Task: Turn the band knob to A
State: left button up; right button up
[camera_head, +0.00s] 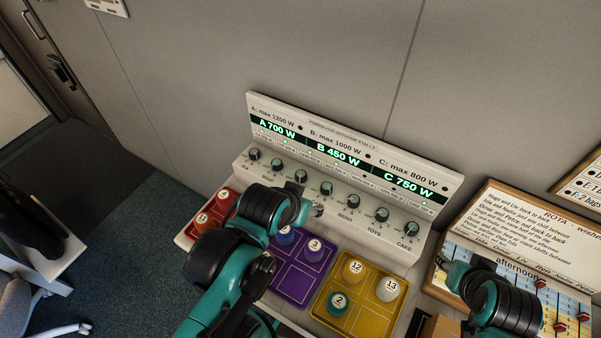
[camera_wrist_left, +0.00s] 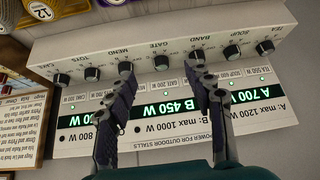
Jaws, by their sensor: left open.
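The band knob (camera_head: 300,176) is a small dark knob, third from the left in a row on a pale sloped panel (camera_head: 440,205). Its label is hidden in the head view, but BAND reads upside down beside the knob in the left wrist view (camera_wrist_left: 197,57). Its pointer setting is too small to tell. My left gripper (camera_head: 318,209) is in front of the panel; in the wrist view its fingers (camera_wrist_left: 162,76) are spread, one tip by the band knob, the other by the mend knob (camera_wrist_left: 125,67). It holds nothing. My right gripper (camera_head: 442,262) is at the lower right, its fingers unclear.
Displays above the knobs read A 700 W (camera_head: 277,127), B 450 W and C 750 W. Purple (camera_head: 300,288) and yellow (camera_head: 372,322) trays with numbered pieces, and a red one (camera_head: 186,236), lie in front. A rota board (camera_head: 520,225) stands at the right.

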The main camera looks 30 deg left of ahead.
pick_arm(q)
jog(key=n+g+p, duration=0.2)
jog(key=g+p, duration=0.1)
jog(key=g, duration=0.4)
send_over(301, 174)
jog(key=shift+s+d+f, duration=0.1)
jog(key=shift+f, duration=1.3)
notch_tip(301, 174, down, 7)
jog(key=shift+f+b, duration=0.2)
jog(key=shift+b, duration=1)
jog(key=shift+m, duration=0.3)
jog(key=c, duration=1.2)
